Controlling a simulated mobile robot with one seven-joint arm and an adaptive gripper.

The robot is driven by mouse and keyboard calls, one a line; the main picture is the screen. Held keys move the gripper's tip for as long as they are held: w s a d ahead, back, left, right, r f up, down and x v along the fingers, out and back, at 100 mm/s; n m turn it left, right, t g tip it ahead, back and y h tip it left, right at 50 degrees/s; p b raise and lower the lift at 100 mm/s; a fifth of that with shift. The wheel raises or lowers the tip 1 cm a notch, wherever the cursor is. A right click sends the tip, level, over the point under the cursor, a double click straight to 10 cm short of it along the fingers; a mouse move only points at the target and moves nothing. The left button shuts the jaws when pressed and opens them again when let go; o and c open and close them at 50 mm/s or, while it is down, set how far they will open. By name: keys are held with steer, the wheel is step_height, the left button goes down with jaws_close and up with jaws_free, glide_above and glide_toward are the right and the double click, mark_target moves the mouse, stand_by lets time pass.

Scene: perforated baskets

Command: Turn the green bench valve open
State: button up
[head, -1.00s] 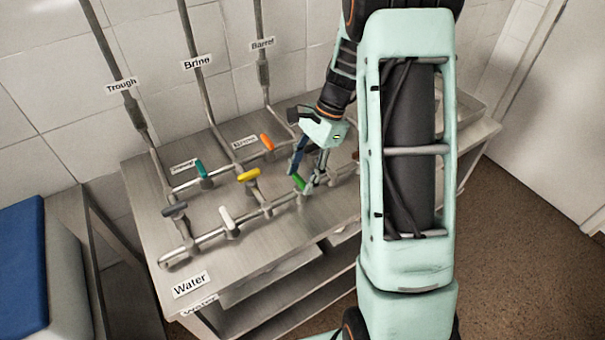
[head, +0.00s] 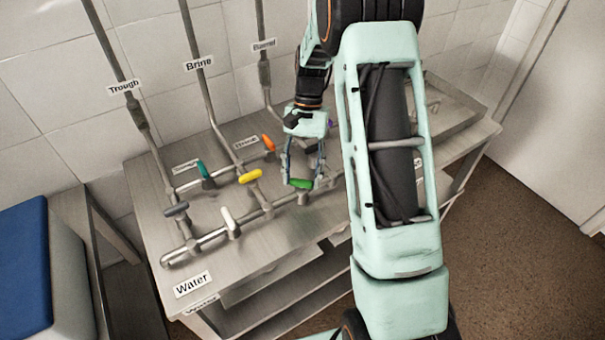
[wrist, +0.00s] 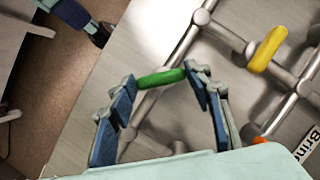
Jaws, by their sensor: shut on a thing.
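The green valve handle (head: 301,184) is on the pipework on the steel bench, toward the right of the coloured handles. In the head view it now lies nearly level across the picture. My gripper (head: 302,183) reaches down over it with a finger at each end of the handle. In the wrist view the green handle (wrist: 161,78) spans between the blue-padded fingertips (wrist: 158,80), which are shut on it. The valve body under the handle is partly hidden by the fingers.
A yellow handle (head: 250,176), white handle (head: 230,222), orange handle (head: 268,143), teal handle (head: 203,169) and grey handle (head: 176,209) stand on the pipes to the left. Vertical pipes rise behind. A blue-topped box (head: 25,265) is at far left.

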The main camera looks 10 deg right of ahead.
steer(key=n+h, duration=0.1)
steer(key=n, duration=0.3)
steer(key=shift+w+a+n+h, duration=0.1)
steer(key=shift+a+n+h, duration=0.05)
steer(key=shift+n+h, duration=0.2)
steer(key=shift+a+n+h, duration=0.1)
steer(key=shift+n+h, duration=0.65)
steer(key=shift+n, duration=1.2)
steer(key=o, duration=1.2)
steer(key=shift+c, duration=0.2)
steer(key=shift+r, duration=0.1)
steer(key=v, duration=1.2)
steer(key=shift+a, duration=0.1)
